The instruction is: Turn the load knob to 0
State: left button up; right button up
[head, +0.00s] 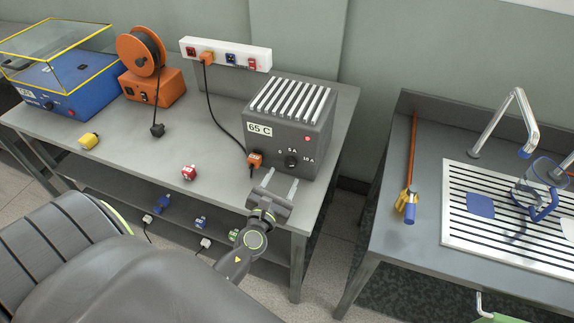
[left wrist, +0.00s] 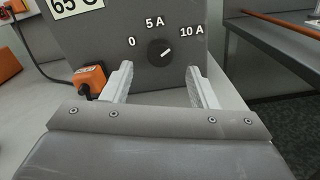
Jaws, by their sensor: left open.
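The load knob (head: 291,161) is a round black knob on the front of a grey box (head: 288,120) labelled 65 C. In the left wrist view the knob (left wrist: 160,53) has a white mark pointing up and right, towards 10 A. The labels 0, 5 A and 10 A run around it from left to right. My left gripper (head: 282,184) is open and empty in front of the box. In the left wrist view its fingers (left wrist: 159,78) stand either side of the knob, apart from it. My right gripper is not in view.
An orange plug (head: 254,159) with a black cord sits left of the knob, close to the left finger. A red block (head: 189,173) and a yellow piece (head: 89,141) lie on the bench (head: 215,150). An orange reel unit (head: 152,85) stands further left. A sink counter is at right.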

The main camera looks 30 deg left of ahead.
aim_at(289, 166)
pick_arm(q)
jog(key=shift+x, duration=2.25)
jog(key=c, duration=1)
jog(key=shift+o, duration=0.2)
